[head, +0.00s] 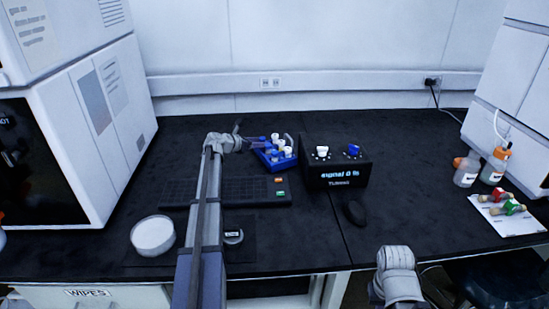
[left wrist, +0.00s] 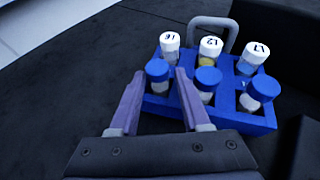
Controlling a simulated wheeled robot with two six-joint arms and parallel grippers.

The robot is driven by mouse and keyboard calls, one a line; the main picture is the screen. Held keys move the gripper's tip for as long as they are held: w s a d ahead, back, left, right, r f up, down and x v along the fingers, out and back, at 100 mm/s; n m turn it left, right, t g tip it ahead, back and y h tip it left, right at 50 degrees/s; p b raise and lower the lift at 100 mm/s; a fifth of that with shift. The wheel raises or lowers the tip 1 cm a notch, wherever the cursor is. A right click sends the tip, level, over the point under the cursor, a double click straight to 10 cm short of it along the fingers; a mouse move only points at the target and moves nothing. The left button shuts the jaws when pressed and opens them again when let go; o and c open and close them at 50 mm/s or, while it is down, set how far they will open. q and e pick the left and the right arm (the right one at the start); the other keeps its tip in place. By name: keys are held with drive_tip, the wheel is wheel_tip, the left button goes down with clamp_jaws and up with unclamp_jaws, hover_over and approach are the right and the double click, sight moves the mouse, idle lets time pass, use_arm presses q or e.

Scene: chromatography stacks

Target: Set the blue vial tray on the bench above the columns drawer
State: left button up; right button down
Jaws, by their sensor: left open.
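The blue vial tray (head: 268,160) stands on the black bench (head: 290,240), left of a black display box. In the left wrist view the tray (left wrist: 240,122) holds several vials with white or blue caps and has a grey loop handle (left wrist: 213,22) at its far side. My left gripper (head: 253,141) is open at the tray's left side. In the wrist view its purple fingers (left wrist: 160,78) point at the tray's near left corner, around a blue-capped vial; contact cannot be told. No label reading columns is legible. My right gripper is not visible.
A keyboard (head: 232,192), white dish (head: 153,235), black display box (head: 335,173) and mouse (head: 354,213) are on the bench. Bottles (head: 467,169) and a white sheet (head: 506,215) are at right. A drawer marked WIPES (head: 88,294) is at lower left.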

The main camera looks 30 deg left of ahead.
use_arm(q)
drive_tip(key=shift+c, duration=0.3)
clamp_jaws()
idle(0.3)
